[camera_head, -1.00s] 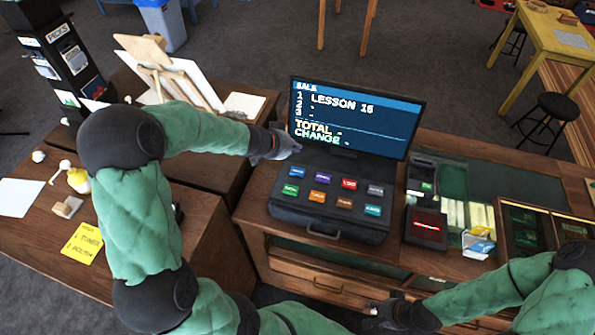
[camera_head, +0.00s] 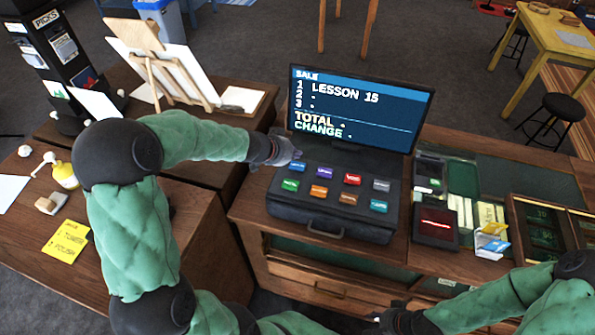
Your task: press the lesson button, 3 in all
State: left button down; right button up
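The sale register (camera_head: 330,222) is a dark box with two rows of coloured buttons, their labels too small to read surely. Its screen (camera_head: 355,108) reads "LESSON 15" on line 1; lines 2 and 3 show only a dash, as do total and change. My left gripper (camera_head: 292,154) looks shut and empty, its tip just above and behind the blue button (camera_head: 297,168) at the back left of the keypad. I cannot tell whether it touches. My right gripper (camera_head: 376,322) is low in front of the counter, dark and partly hidden, its fingers unclear.
A yellow note (camera_head: 65,241) lies on the left desk. An easel (camera_head: 160,75) and a picks stand (camera_head: 57,50) rise behind my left arm.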

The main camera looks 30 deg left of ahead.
aim_at(300, 162)
pick_arm(q)
notch_tip(300, 162, down, 2)
jog(key=shift+f+b, duration=0.1)
jog(key=shift+b, duration=0.4)
dwell(1.0)
jog(key=shift+f, duration=0.35)
jog(key=shift+f+b, duration=0.4)
jog(key=shift+f, duration=0.05)
dwell(0.7)
jog(key=shift+r, duration=0.1)
dwell(0.4)
jog(key=shift+r+p, duration=0.8)
jog(key=shift+p, duration=0.35)
